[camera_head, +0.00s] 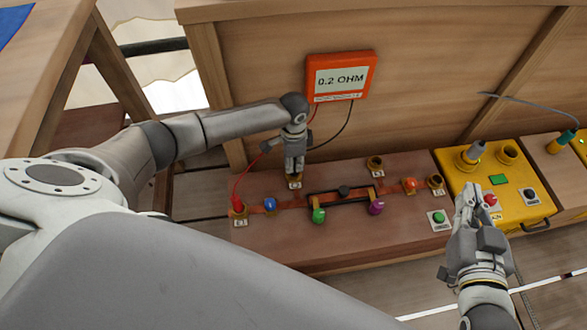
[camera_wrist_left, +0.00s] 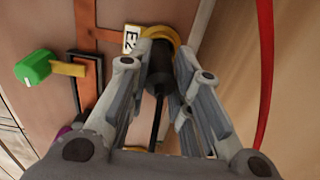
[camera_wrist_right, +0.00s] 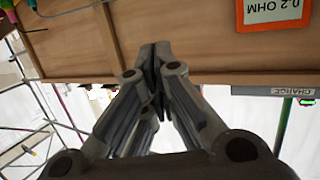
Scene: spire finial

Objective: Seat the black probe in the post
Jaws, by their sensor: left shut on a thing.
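The black probe (camera_wrist_left: 158,82) stands between the fingers of my left gripper (camera_head: 293,165), which is shut on it. Its black lead runs back towards the wrist. The brass post (camera_wrist_left: 172,40) labelled E2 is directly beyond the probe, and the probe's far end overlaps the post's ring. I cannot tell how deep it sits, as the fingers hide part of it. In the head view, the left gripper points down at this post at the back of the wooden board (camera_head: 330,240). My right gripper (camera_head: 470,200) is shut and empty; its fingertips meet in the right wrist view (camera_wrist_right: 155,50).
An orange meter (camera_head: 341,77) on the back panel reads 0.2 OHM. A red lead goes to the left post (camera_head: 238,207). Blue, green, purple and orange handles stand along the board. A yellow box (camera_head: 520,205) with buttons is near the right gripper.

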